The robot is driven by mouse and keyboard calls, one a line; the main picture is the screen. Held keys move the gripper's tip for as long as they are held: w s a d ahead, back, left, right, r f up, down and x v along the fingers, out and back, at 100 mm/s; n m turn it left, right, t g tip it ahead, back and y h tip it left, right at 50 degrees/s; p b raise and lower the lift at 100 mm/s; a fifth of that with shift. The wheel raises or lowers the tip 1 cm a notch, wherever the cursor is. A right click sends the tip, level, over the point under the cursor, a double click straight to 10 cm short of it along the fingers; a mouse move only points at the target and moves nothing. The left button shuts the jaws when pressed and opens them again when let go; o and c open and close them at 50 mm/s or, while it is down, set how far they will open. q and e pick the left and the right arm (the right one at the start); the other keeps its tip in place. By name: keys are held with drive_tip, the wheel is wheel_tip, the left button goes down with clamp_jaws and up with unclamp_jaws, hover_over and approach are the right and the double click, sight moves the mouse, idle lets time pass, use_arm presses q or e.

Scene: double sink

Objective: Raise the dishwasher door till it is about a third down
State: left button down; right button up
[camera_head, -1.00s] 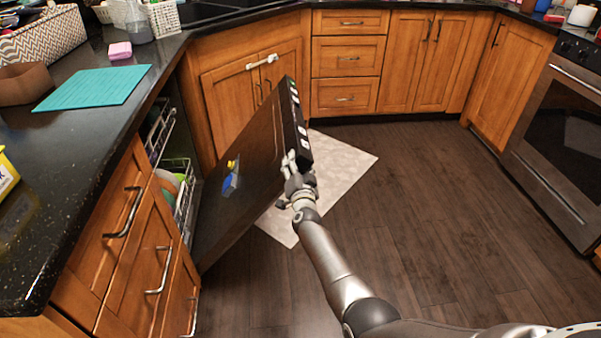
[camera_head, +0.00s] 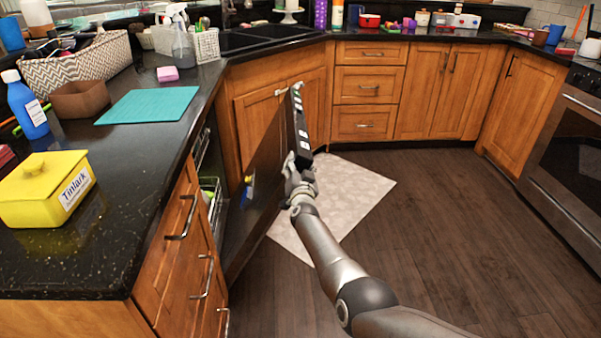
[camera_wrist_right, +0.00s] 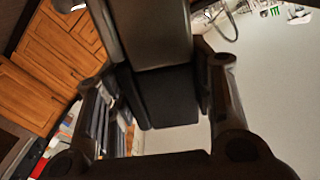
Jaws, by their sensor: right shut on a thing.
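The dishwasher door (camera_head: 268,163) is a dark panel hinged low beside the left counter. It stands tilted, partly open, with its top edge leaning out from the counter. Blue and yellow items show on its inner face. My right gripper (camera_head: 298,165) is at the outer top edge of the door. In the right wrist view the gripper (camera_wrist_right: 165,95) has its fingers on both sides of the dark door edge (camera_wrist_right: 165,35), shut on it. The dishwasher rack (camera_head: 209,190) shows partly behind the door. My left gripper is not in view.
The black counter (camera_head: 75,255) runs along the left, with drawers (camera_head: 180,245) below it. A pale mat (camera_head: 345,195) lies on the floor. Dark floor (camera_head: 440,230) is clear to the right.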

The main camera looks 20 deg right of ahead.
drive_tip(key=shift+a, duration=0.3)
drive_tip(key=o, duration=1.5)
drive_tip(key=shift+c, duration=0.2)
drive_tip(key=shift+d, duration=0.1)
